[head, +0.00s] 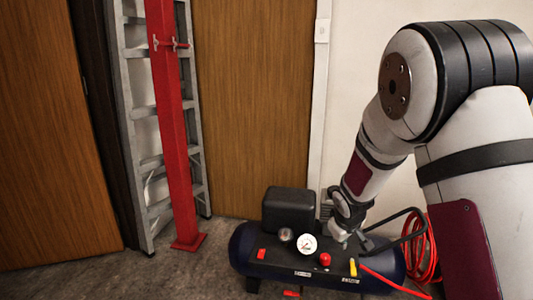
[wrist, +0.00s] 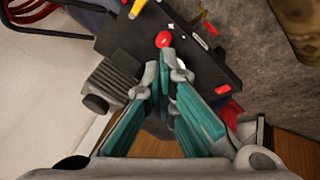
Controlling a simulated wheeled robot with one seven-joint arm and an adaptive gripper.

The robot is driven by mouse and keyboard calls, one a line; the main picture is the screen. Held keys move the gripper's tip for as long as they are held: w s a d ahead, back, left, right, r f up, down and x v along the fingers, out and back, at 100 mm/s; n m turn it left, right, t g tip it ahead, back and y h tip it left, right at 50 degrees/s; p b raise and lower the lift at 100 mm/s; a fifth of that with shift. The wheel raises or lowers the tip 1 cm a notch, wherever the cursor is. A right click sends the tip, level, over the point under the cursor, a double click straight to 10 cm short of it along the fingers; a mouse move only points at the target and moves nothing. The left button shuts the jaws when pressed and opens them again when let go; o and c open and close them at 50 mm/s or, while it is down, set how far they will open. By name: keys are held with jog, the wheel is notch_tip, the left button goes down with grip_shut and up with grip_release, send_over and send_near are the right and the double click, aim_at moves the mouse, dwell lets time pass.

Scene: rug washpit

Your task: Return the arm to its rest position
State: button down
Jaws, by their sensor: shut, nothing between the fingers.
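My arm reaches down from the right in the head view, elbow bent high. My gripper (head: 345,237) is low in front of the pale wall, over the air compressor, with its fingers partly hard to make out there. In the wrist view my gripper (wrist: 168,75) has its two teal-padded fingers closed together and empty. The tips point at the compressor's black panel, near a red knob (wrist: 164,40). I cannot tell whether they touch it. The compressor (head: 243,247) has a dark blue tank, a white gauge (head: 307,244), a red knob and a yellow part.
A black handle (head: 402,213) rises at the compressor's right, with a coiled red hose (head: 425,250) behind it. A red post (head: 175,130) stands before a grey ladder (head: 118,75) at left. Wooden doors (head: 250,100) and a pale wall close the back. Floor at front left is clear.

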jog(key=s+r+m+g, duration=0.35)
jog(key=s+r, duration=1.15)
jog(key=s, duration=0.5)
jog(key=s+a+r+m+g+y, duration=0.1)
jog(key=s+r, duration=0.1)
jog(key=s, duration=1.2)
jog(key=s+a+r+m+g+y, duration=0.1)
jog(key=s+a+m, duration=0.1)
jog(key=s, duration=1.2)
notch_tip(320, 180, up, 33)
jog(key=t+p, duration=0.4)
jog(key=p, duration=2.7)
jog(key=shift+w+d+n, duration=0.2)
jog(key=shift+d+n, duration=0.15)
jog(key=shift+n, duration=0.1)
